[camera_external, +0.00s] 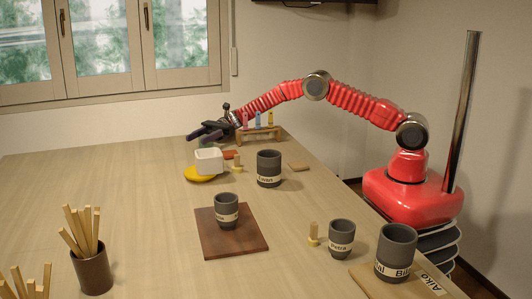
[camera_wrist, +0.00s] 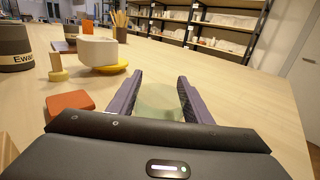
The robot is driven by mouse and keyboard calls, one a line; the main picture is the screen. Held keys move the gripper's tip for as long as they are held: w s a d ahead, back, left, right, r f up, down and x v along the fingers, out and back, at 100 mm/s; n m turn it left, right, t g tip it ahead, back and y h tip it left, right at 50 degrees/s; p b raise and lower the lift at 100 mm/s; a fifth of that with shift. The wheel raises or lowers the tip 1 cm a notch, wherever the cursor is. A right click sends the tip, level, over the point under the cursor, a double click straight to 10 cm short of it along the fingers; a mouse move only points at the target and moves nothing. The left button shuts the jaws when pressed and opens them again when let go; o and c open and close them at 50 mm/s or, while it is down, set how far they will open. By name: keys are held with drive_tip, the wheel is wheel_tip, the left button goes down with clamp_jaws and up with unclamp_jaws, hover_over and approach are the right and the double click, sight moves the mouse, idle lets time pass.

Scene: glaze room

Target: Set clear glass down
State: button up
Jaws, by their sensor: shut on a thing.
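The clear glass (camera_wrist: 160,100) is a pale greenish, see-through shape between the two fingers of my gripper (camera_wrist: 155,95) in the wrist view. My gripper is shut on it. In the external view my gripper (camera_external: 207,131) is low over the far end of the wooden table (camera_external: 120,185), behind the white square cup. The glass is hardly visible there, and I cannot tell whether its base touches the table.
A white cup (camera_external: 209,160) by a yellow disc (camera_external: 195,174), an orange block (camera_wrist: 69,104) and a dark grey "Ewan" cup (camera_wrist: 14,45) stand near my gripper. A tube rack (camera_external: 262,134) is beside it. The table is clear right of my gripper in the wrist view.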

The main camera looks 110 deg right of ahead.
sight(205, 131)
drive_tip(key=o, duration=1.2)
drive_tip(key=shift+f, duration=0.1)
drive_tip(key=v, duration=1.2)
drive_tip(key=shift+r, duration=0.2)
